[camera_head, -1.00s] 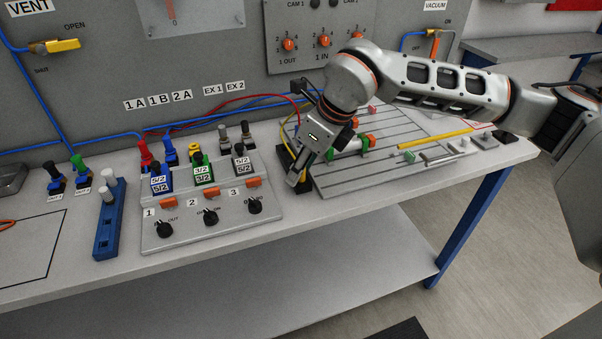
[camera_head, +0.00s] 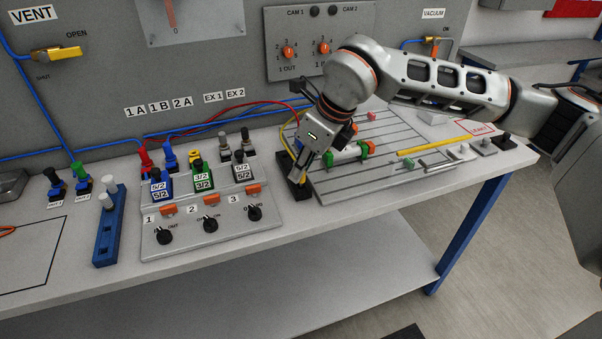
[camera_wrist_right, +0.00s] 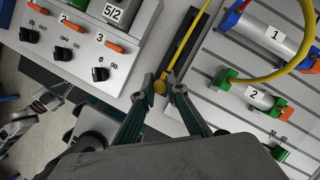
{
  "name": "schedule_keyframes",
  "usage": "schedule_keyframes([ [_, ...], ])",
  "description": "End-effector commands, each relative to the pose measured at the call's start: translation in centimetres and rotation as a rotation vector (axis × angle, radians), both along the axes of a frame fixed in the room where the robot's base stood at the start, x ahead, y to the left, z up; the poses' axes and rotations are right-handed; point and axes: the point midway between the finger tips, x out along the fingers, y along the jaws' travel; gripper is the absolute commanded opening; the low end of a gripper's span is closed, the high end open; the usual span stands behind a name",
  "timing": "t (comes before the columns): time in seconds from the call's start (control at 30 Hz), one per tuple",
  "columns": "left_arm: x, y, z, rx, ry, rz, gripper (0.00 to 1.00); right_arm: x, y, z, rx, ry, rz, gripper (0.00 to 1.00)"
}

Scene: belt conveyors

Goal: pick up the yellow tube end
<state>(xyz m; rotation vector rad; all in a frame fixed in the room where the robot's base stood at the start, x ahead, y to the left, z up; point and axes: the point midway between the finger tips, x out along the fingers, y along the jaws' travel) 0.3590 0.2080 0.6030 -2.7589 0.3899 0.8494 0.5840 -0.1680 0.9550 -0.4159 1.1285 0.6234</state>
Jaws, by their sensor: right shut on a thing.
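The yellow tube end (camera_wrist_right: 160,86) is a small round yellow tip at the end of a thin yellow tube (camera_wrist_right: 188,38). In the right wrist view my right gripper (camera_wrist_right: 161,90) has its two dark green fingers closed on either side of this tip. In the head view my right gripper (camera_head: 301,185) points down at the black strip between the valve panel and the grooved plate, and the arm hides the tube end. The yellow tube also loops over the plate to the right in the wrist view.
The grey valve panel (camera_head: 212,236) with knobs and valves stands left of the gripper. The grooved plate (camera_head: 345,187) with cylinders (camera_head: 348,156) lies to the right. A blue rack (camera_head: 107,243) stands farther left. Red and blue tubes run behind the valves.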

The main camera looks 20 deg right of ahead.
Motion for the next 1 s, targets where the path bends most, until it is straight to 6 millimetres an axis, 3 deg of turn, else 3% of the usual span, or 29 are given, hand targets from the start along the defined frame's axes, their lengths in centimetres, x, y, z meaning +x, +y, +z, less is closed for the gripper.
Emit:
schedule_keyframes([
  [0.4, 0.1, -0.3, 0.7, -0.010, 0.000, 0.000, 0.00, 0.1, 0.0, 10.9, 0.001, -0.010, 0.000, 0.00],
  [0.6, -0.4, -0.3, 0.6, -0.012, 0.010, 0.001, 0.00, 0.1, 0.0, 15.2, 0.001, -0.007, -0.001, 0.00],
  [0.8, -0.5, -0.4, 0.8, -0.016, 0.009, 0.001, 0.00, 0.1, 0.0, 17.6, 0.000, -0.005, 0.000, 0.00],
  [1.0, -0.4, -0.4, 0.9, -0.017, 0.009, 0.002, 0.00, 0.0, 0.0, 18.2, 0.000, -0.001, 0.001, 0.00],
])
